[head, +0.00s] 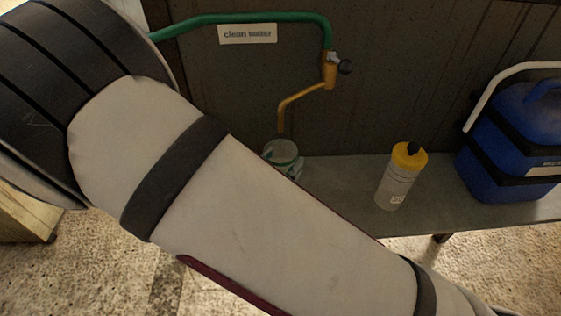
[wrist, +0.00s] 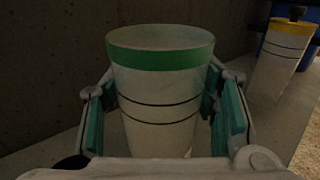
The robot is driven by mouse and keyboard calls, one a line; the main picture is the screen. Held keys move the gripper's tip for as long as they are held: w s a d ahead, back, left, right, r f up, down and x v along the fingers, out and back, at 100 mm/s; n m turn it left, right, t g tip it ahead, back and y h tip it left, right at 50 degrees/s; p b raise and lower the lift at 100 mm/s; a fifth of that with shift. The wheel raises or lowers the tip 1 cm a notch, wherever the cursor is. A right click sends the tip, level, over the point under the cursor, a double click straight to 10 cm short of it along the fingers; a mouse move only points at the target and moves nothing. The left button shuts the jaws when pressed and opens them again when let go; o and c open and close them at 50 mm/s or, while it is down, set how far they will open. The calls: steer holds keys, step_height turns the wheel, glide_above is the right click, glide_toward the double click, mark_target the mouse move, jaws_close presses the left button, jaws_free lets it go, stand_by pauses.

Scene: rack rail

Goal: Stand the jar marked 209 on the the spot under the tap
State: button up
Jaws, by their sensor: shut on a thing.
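A pale jar with a green band near its rim (wrist: 160,90) fills the middle of the wrist view. My gripper (wrist: 162,100) is shut on it, with one teal-padded finger on each side, and the jar looks upright. In the head view the top of this jar (head: 282,150) shows just below the spout of the brass tap (head: 330,72). No number 209 is readable. The spot under the tap is hidden, and I cannot tell whether the jar touches the shelf.
A yellow-capped bottle (head: 401,176) stands on the grey shelf (head: 345,175) to the right, also in the wrist view (wrist: 283,55). A blue jug (head: 510,140) stands farther right. A dark wall with a "clean water" sign (head: 247,34) and green pipe is behind.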

steer(key=shift+f, duration=0.4)
steer(key=o, duration=1.7)
steer(key=shift+c, duration=0.2)
steer(key=v, duration=1.2)
steer(key=shift+a, duration=0.1)
